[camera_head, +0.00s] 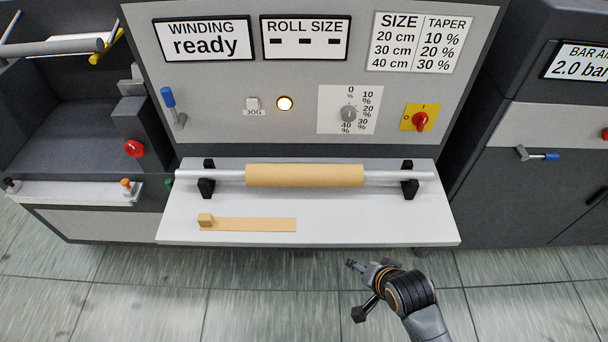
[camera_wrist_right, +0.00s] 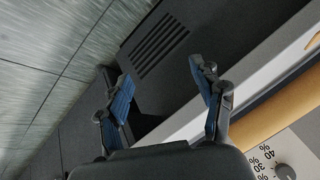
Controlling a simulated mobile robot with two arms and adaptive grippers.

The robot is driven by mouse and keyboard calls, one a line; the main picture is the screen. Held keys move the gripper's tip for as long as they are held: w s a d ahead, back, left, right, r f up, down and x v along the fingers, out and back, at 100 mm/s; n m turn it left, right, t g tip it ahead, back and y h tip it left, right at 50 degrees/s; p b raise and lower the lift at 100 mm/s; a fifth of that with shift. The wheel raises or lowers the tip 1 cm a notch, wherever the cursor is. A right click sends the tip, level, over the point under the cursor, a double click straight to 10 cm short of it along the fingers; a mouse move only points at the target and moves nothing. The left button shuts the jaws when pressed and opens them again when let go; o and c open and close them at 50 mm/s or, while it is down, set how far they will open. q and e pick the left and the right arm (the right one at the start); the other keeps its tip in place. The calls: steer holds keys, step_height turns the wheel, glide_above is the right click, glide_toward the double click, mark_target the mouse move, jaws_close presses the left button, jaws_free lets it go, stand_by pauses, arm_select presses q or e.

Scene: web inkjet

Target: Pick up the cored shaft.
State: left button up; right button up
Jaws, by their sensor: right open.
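The cored shaft is a silver bar with a tan core (camera_head: 304,175) around its middle. It lies level across two black cradles (camera_head: 206,187) on the white shelf of the winding machine. Part of the tan core (camera_wrist_right: 262,115) shows at the right of the right wrist view. My right gripper (camera_head: 354,288) is in front of and below the shelf, to the right of the core's middle, apart from the shaft. Its two blue-padded fingers (camera_wrist_right: 163,90) are spread with nothing between them. My left gripper is not in view.
A flat tan strip with a small block (camera_head: 250,224) lies on the shelf (camera_head: 370,225) in front of the shaft. Above are a taper dial (camera_head: 348,114), a red switch (camera_head: 420,120) and a lit button (camera_head: 285,103). Other machines stand at both sides. The tiled floor in front is clear.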

step_height(320, 180, up, 10)
steer(key=w+a+m+t, duration=0.1)
steer(key=a+m, duration=0.1)
steer(key=m+t+y, duration=0.3)
steer(key=m, duration=0.5)
glide_toward(309, 177)
steer(key=shift+m, duration=0.3)
steer(key=x, duration=1.2)
steer(key=shift+f+b, duration=0.15)
steer(key=shift+b, duration=0.15)
steer(key=shift+s, duration=0.1)
steer(key=shift+c, duration=0.4)
jaws_close()
steer(key=shift+y, duration=0.3)
